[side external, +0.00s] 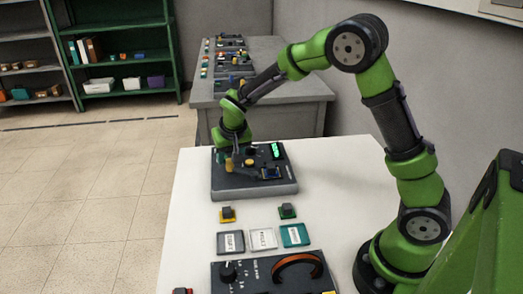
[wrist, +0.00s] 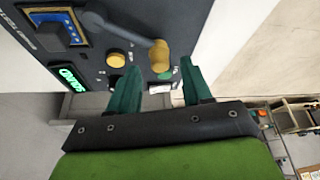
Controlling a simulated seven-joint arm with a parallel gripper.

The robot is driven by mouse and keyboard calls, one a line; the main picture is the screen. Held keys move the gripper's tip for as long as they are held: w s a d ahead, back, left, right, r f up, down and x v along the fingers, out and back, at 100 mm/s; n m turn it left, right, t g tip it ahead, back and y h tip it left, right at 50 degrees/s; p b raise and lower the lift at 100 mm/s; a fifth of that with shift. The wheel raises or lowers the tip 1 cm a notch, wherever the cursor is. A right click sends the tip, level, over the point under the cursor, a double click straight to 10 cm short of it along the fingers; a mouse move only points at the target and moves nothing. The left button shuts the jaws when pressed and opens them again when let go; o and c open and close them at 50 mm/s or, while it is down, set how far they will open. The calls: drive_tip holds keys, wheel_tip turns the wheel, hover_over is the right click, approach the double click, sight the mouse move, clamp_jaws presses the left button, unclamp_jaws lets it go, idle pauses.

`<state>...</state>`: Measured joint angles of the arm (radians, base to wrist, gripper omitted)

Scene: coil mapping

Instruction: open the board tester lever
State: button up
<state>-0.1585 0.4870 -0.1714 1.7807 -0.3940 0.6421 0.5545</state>
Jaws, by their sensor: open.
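The board tester (side external: 232,186) is a dark panel box on the white table in the side view. It also shows in the wrist view (wrist: 185,20), where its panel fills the upper left. Its lever (wrist: 128,33) is a grey arm ending in a tan-yellow knob (wrist: 160,55). My gripper (wrist: 162,68) is open, with green fingertips spread to either side of the knob's near end. I cannot tell whether the fingers touch it. In the side view my gripper (side external: 230,160) is low over the tester's left part and hides some of the lever.
A yellow button (wrist: 116,60), a lit green display (wrist: 67,77) and a blue-framed board (wrist: 58,27) sit on the panel. Small blocks, flat cards (side external: 262,239) and a second dark panel (side external: 240,279) lie nearer on the table. A grey bench (side external: 290,92) stands behind.

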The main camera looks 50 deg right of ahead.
sight(229, 160)
drive_tip(key=shift+x, duration=1.75)
clamp_jaws()
